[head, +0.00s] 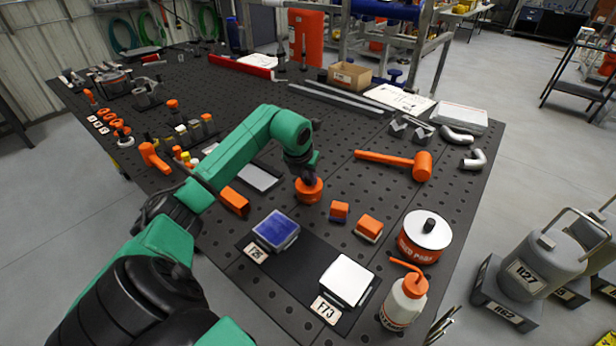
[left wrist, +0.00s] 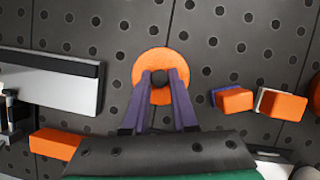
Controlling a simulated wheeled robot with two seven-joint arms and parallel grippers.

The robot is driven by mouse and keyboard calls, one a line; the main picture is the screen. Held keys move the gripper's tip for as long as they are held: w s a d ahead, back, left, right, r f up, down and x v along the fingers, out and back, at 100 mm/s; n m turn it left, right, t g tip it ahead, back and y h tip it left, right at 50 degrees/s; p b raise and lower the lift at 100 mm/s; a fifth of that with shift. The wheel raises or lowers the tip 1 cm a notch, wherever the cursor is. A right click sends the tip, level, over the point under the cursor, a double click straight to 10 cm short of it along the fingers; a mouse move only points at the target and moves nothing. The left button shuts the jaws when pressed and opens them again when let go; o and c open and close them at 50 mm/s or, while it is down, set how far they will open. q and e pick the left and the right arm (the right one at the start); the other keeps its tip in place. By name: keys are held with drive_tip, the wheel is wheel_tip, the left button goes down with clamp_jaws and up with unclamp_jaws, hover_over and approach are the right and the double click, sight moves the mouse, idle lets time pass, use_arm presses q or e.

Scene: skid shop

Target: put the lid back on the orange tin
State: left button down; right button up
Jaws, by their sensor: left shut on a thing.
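My left gripper (head: 304,176) reaches down near the middle of the perforated table. It is shut on the black knob (left wrist: 157,77) of a round orange piece (head: 309,191), which looks like a lid. In the left wrist view, the purple fingers close on the knob at the centre of the orange disc (left wrist: 153,58). I cannot tell whether the disc touches the table. An orange tin (head: 418,252) with lettering stands upright to the right, near the table edge. Its top is pale, with a dark knob-like piece at the middle. My right gripper is not in view.
Two small orange blocks (head: 369,227) lie between the gripper and the tin. An orange mallet (head: 400,161) lies behind them. A white-and-orange bottle (head: 404,303) stands in front of the tin. A dark mat (head: 303,273) bears blue and white pads. The table's right edge is close to the tin.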

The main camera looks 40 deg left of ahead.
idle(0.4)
use_arm(q)
drive_tip(key=shift+c, duration=0.7)
unclamp_jaws()
drive_tip(key=shift+r+p, duration=2.45)
drive_tip(key=shift+r, duration=1.1)
drive_tip(key=shift+f, duration=0.1)
clamp_jaws()
drive_tip(key=shift+f, duration=0.15)
